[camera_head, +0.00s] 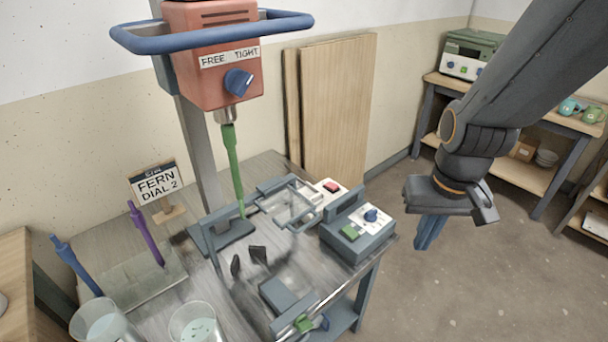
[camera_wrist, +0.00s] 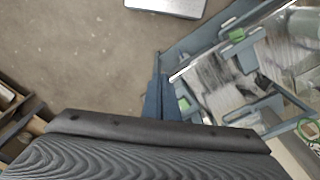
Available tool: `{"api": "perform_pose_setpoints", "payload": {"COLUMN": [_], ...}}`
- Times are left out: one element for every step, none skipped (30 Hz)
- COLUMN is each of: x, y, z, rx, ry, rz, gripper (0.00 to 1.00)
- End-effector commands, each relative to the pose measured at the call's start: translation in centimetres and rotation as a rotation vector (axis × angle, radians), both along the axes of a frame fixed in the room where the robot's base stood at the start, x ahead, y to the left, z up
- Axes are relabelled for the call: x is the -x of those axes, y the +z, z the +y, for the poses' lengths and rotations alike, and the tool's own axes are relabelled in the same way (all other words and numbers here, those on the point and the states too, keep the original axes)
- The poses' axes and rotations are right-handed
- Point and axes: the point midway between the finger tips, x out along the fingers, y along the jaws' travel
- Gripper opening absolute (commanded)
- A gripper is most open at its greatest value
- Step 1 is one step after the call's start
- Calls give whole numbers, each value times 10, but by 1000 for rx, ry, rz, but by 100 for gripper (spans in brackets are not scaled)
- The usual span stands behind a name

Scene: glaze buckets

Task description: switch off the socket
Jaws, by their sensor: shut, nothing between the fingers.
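A white box with a red switch (camera_head: 331,188), which looks like the socket, sits at the back right of the workbench, behind a grey control box. I cannot tell from here which way its switch is set. My gripper (camera_head: 428,236) is shut and empty, pointing down over the floor to the right of the bench. It is apart from the socket and the control box. In the wrist view my gripper's fingers (camera_wrist: 161,97) are together, with the bench to their right. I cannot make out the socket clearly there.
The grey control box (camera_head: 357,248) has a blue knob and a green button. A red mixer head (camera_head: 205,70) with a blue guard ring holds a green stirrer (camera_head: 233,165). Floor (camera_head: 480,275) right of the bench is open.

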Motion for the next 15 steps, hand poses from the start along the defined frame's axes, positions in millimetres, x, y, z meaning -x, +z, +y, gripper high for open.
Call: {"api": "perform_pose_setpoints", "payload": {"x": [0,0,0,0,0,0,0,0,0,0,0,0,-2,-5,-12], "y": [0,0,0,0,0,0,0,0,0,0,0,0,0,1,1], "z": [0,0,0,0,0,0,0,0,0,0,0,0,0,1,2], "rx": [0,0,0,0,0,0,0,0,0,0,0,0,0,0,0], "ry": [0,0,0,0,0,0,0,0,0,0,0,1,3,8,17], "rz": [0,0,0,0,0,0,0,0,0,0,0,0,0,-1,-2], "gripper": [0,0,0,0,0,0,0,0,0,0,0,0,0,0,0]}}
